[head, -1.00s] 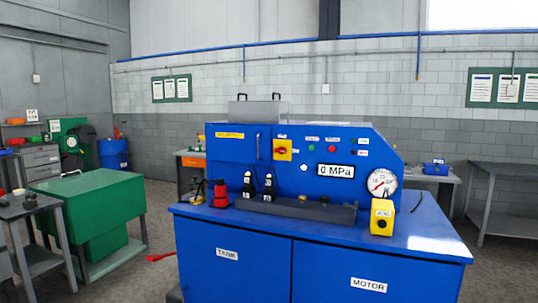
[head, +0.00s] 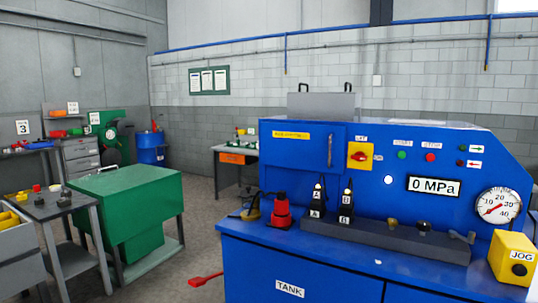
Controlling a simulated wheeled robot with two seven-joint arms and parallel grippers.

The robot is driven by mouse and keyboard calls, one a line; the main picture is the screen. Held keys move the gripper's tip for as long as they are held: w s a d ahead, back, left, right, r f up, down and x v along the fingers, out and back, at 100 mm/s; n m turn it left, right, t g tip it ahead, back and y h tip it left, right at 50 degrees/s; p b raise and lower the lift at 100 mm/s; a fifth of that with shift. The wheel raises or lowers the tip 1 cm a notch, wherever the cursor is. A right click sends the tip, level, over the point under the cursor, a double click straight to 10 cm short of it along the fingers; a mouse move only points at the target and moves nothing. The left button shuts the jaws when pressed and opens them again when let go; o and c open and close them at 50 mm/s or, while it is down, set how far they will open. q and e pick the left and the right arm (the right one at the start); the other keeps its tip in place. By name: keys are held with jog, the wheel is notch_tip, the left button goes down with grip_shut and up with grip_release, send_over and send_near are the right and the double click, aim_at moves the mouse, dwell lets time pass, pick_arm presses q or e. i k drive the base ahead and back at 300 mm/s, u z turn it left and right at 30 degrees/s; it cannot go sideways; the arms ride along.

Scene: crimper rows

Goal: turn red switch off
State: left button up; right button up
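The red switch (head: 359,156) is a red rotary handle on a yellow plate, on the upper front of the blue machine (head: 290,147). Its handle looks roughly horizontal. A small green button (head: 402,155) and a small red button (head: 430,157) sit to its right on the same panel. Neither of my grippers shows in the head view.
The blue bench (head: 255,253) juts out below the panel, carrying a red device (head: 281,211), two black parts and a yellow JOG box (head: 512,256). A green cabinet (head: 128,205) and a grey cart (head: 60,207) stand left. Open floor lies between cabinet and bench.

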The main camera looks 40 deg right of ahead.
aim_at(359, 156)
jog(key=z, duration=0.05)
jog(key=i, duration=1.2)
jog(key=z, duration=0.55)
